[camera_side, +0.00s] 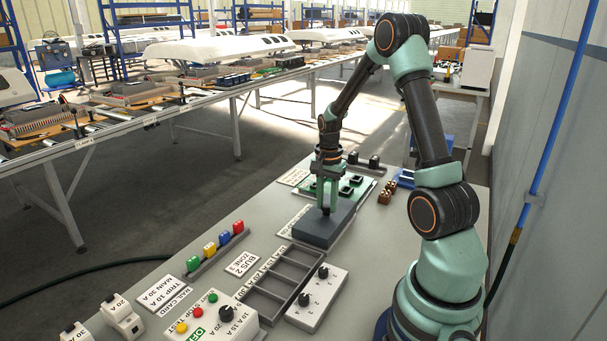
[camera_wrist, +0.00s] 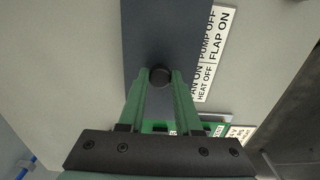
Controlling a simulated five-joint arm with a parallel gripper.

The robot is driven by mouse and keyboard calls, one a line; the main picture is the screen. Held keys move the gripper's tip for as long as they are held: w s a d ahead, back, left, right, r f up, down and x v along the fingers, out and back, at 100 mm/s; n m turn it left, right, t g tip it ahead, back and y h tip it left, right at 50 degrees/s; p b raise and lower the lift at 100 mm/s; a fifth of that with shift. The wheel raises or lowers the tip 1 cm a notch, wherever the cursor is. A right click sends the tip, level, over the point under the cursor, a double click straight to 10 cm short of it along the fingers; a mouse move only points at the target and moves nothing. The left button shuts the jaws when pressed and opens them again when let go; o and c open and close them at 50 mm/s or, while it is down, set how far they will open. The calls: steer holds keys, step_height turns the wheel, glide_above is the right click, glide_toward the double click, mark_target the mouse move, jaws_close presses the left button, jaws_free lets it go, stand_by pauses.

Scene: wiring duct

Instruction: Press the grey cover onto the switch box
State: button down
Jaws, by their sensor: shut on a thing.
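The grey cover (camera_side: 322,231) is a dark slab lying level under my gripper, near the middle of the table in the side view. In the wrist view the cover (camera_wrist: 150,35) shows a round black knob (camera_wrist: 160,76). My gripper (camera_side: 327,209) points down with its green fingers closed on this knob; the fingertips (camera_wrist: 160,80) are on either side of it. I cannot tell whether the slab rests on a switch box or on the table, as its underside is hidden. An open dark tray with compartments (camera_side: 252,302) lies in front of it.
A white box with two black knobs (camera_side: 325,297) and a white button box (camera_side: 205,325) stand in front. Coloured blocks (camera_side: 210,248) sit in a rail at left. A green board (camera_side: 362,187) with black parts lies behind. White label plates lie around the cover.

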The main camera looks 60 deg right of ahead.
mark_target(327, 206)
steer(key=shift+f, duration=0.3)
steer(key=c, duration=0.5)
jaws_free()
step_height(327, 206, up, 12)
steer(key=shift+r, duration=0.1)
